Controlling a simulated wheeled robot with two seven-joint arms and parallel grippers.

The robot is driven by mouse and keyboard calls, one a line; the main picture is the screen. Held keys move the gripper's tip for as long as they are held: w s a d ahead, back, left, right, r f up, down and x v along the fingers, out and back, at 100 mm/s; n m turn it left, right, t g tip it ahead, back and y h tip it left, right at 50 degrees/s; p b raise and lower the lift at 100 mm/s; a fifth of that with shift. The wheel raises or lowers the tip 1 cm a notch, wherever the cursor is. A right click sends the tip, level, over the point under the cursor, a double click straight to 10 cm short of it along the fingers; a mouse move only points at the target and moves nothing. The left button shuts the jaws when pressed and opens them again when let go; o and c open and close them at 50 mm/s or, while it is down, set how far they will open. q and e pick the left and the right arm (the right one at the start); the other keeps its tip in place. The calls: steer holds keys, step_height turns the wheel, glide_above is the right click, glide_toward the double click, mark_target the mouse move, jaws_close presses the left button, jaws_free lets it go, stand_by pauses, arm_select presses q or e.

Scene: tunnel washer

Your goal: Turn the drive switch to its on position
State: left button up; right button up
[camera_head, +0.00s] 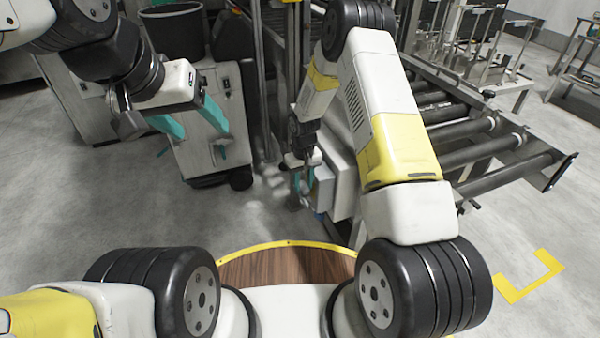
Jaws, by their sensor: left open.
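My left gripper (197,130) is at upper left, with its teal fingers spread apart and nothing visible between them. It is in front of a pale cabinet (205,165) that has a small panel with dark controls (226,86) on its right side. My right gripper (303,180) points down near the picture's middle, beside a light grey box (343,185) at the conveyor. Its teal fingers are small and partly hidden, so its opening is unclear. I cannot make out which control is the drive switch or how it is set.
A roller conveyor (470,140) runs along the right behind my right arm. A dark bin (175,35) stands at the back left. Metal frames (490,60) stand at the upper right. A yellow floor mark (530,278) lies at lower right. Grey floor is clear at left.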

mark_target(303, 197)
steer(key=shift+f, duration=2.8)
jaws_close()
